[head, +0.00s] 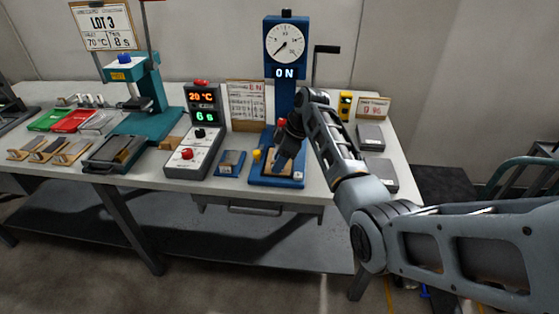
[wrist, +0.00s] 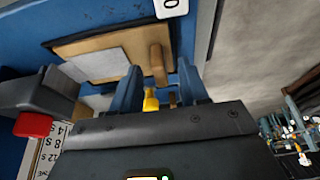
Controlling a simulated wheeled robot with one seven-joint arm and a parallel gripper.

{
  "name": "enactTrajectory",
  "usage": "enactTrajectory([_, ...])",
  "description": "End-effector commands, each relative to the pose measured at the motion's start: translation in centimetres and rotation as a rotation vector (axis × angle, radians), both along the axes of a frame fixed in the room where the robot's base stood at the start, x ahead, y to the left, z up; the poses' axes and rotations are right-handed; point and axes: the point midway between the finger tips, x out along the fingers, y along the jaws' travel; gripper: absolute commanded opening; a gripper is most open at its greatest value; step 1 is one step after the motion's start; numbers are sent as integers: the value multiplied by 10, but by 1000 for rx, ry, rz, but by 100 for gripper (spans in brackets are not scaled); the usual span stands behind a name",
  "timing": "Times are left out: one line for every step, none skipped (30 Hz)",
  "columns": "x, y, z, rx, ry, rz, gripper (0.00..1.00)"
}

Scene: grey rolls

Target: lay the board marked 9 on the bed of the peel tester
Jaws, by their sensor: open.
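The peel tester (head: 284,100) is a blue stand with a round dial and an "ON" display. Its blue bed (head: 262,180) is low at the front of the table. A tan board (wrist: 75,45) with a pale grey patch and a wooden handle block lies on the blue bed in the wrist view. I cannot read a 9 on it. My gripper (wrist: 165,88) is open, its blue fingers apart on either side close to the handle block. In the head view my gripper (head: 283,160) is low over the bed and partly hides the board.
Several tan boards (head: 45,152) lie at the table's left front. A dark tray (head: 115,152), a teal press (head: 150,95), a control box (head: 190,155) and a small blue block (head: 230,162) stand left of the tester. Grey plates (head: 378,172) lie to the right.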

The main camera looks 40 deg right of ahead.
Motion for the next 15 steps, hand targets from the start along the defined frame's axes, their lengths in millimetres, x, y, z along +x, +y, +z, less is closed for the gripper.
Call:
enactTrajectory([-1,-2,4,-1,-2,-1,44])
enactTrajectory([-2,-2,7,-1,-3,-1,44])
enactTrajectory([-3,-4,12,-1,-3,-1,44])
enactTrajectory([-4,-5,16,-2,-4,-2,44])
enactTrajectory([-6,-6,21,-2,-4,-1,44])
enactTrajectory([-9,-8,29,-3,-5,-1,44])
enactTrajectory([-10,-9,34,-3,-5,-1,44])
enactTrajectory([-12,-11,40,-2,-5,-2,44])
enactTrajectory([-15,-13,48,-2,-5,-2,44])
enactTrajectory([-17,-15,54,-2,-5,-2,44])
enactTrajectory([-19,-16,60,-3,-6,-2,44])
enactTrajectory([-21,-18,67,-1,-5,-2,44])
enactTrajectory([-23,-19,73,-2,-5,-1,44])
enactTrajectory([-24,-20,77,-2,-4,-1,44])
enactTrajectory([-27,-21,83,-2,-4,-1,44])
